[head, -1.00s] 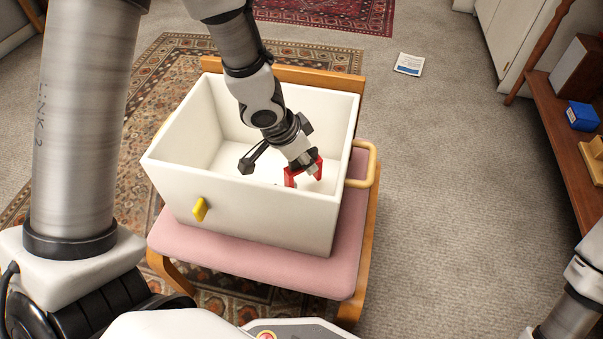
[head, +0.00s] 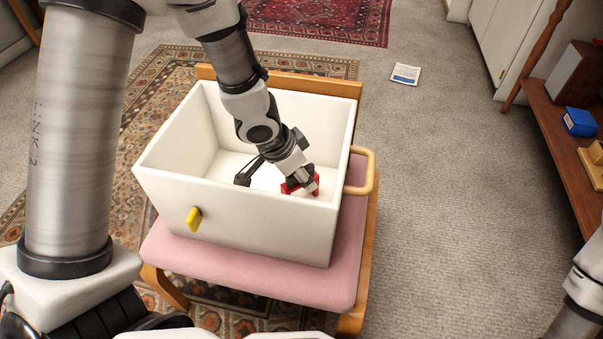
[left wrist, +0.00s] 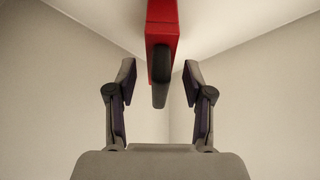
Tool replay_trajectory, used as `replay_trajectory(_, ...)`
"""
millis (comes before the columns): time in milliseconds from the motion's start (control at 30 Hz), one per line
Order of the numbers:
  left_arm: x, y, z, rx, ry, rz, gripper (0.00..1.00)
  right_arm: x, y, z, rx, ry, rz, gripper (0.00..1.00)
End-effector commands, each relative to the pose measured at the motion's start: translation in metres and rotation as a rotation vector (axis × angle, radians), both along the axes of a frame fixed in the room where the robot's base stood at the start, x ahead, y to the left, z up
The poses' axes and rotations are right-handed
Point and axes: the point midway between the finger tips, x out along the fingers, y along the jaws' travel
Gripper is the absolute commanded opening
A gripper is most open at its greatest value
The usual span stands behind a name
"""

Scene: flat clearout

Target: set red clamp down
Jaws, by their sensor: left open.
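The red clamp (head: 287,187) is low inside the white box (head: 240,228), toward its right side. The gripper partly hides it, and I cannot tell whether it rests on the box floor. My left gripper (head: 302,181) reaches down into the box at the clamp. In the left wrist view the gripper (left wrist: 160,72) is open. The clamp (left wrist: 162,28) with its dark end lies between the two fingers there, with a gap showing on each side. My right gripper is out of view; only part of that arm shows at the lower right.
The box stands on a pink-cushioned wooden chair (head: 290,283). It has a yellow handle (head: 371,172) on its right and a yellow tab (head: 194,218) in front. A wooden shelf (head: 560,140) at right holds a blue item (head: 579,122). The carpet between is clear.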

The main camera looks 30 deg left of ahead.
Motion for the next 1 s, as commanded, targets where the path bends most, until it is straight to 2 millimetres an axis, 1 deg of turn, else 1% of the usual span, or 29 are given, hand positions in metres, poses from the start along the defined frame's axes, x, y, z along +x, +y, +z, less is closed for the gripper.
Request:
replay_trajectory(33, -0.002, 0.001, 0.013, -0.002, -0.001, 0.002, 0.52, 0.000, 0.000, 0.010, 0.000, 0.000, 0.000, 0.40)
replay_trajectory(200, -0.016, 0.009, 0.056, -0.004, -0.002, 0.002, 0.52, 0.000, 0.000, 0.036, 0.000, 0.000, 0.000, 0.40)
replay_trajectory(300, -0.025, 0.015, 0.079, -0.004, -0.002, 0.002, 0.52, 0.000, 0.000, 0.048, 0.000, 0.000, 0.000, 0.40)
replay_trajectory(400, -0.032, 0.019, 0.096, -0.004, -0.002, 0.002, 0.52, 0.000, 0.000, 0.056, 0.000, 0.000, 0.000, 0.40)
replay_trajectory(533, -0.037, 0.022, 0.106, -0.001, 0.000, 0.000, 0.52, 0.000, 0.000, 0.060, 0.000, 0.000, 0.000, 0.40)
replay_trajectory(867, -0.038, 0.022, 0.107, -0.001, 0.000, 0.000, 0.52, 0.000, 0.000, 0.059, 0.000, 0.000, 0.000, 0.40)
replay_trajectory(967, -0.038, 0.022, 0.114, -0.001, 0.000, 0.000, 0.52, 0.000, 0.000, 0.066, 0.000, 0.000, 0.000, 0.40)
replay_trajectory(1000, -0.038, 0.022, 0.119, -0.001, 0.002, 0.001, 0.52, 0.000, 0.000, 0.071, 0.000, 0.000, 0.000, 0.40)
